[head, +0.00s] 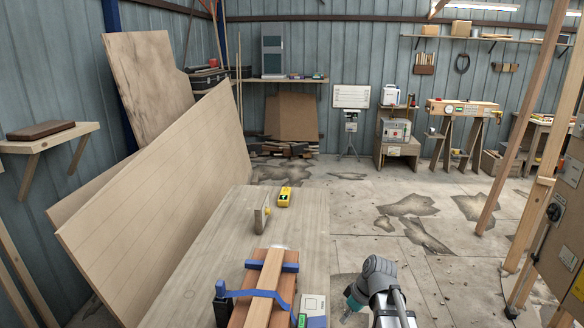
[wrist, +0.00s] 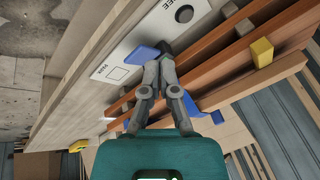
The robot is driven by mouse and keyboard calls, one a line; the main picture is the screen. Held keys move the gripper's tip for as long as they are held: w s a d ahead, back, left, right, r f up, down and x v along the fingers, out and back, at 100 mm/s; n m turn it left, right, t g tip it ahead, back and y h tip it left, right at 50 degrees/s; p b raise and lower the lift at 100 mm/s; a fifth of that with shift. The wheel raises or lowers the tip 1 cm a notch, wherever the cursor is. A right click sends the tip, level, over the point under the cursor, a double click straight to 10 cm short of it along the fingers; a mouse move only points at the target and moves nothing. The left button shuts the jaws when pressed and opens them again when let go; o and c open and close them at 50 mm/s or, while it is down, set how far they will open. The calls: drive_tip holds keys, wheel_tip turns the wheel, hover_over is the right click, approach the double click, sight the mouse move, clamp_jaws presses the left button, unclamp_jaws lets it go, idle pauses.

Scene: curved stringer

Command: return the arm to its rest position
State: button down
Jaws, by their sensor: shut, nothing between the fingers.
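My gripper (wrist: 162,56) shows in the wrist view with its two grey fingers together and nothing between them. A blue piece (wrist: 144,53) shows just left of the fingertips, and the brown wooden strips (wrist: 235,75) run behind and to the right. I cannot tell whether the fingers touch any of these. In the head view my arm is at the lower right, beside the workbench (head: 215,240), with a teal part of its end low by the bench's right side. The fingertips cannot be made out there.
On the bench, wooden strips (head: 265,289) lie with blue clamps or straps around them. A yellow device (head: 285,197) and a wooden block (head: 261,214) are farther back. A big panel (head: 165,185) leans at left. A post (head: 535,190) and cabinet stand right. Cracked floor (head: 375,200) is mostly open.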

drive_tip(key=s+d+f+m+h, duration=0.1)
drive_tip(key=s+m+h, duration=0.3)
drive_tip(key=s+m, duration=0.3)
drive_tip(key=shift+d+f+m, duration=0.2)
drive_tip(key=shift+d+m, duration=0.2)
drive_tip(key=shift+m, duration=0.5)
idle(0.5)
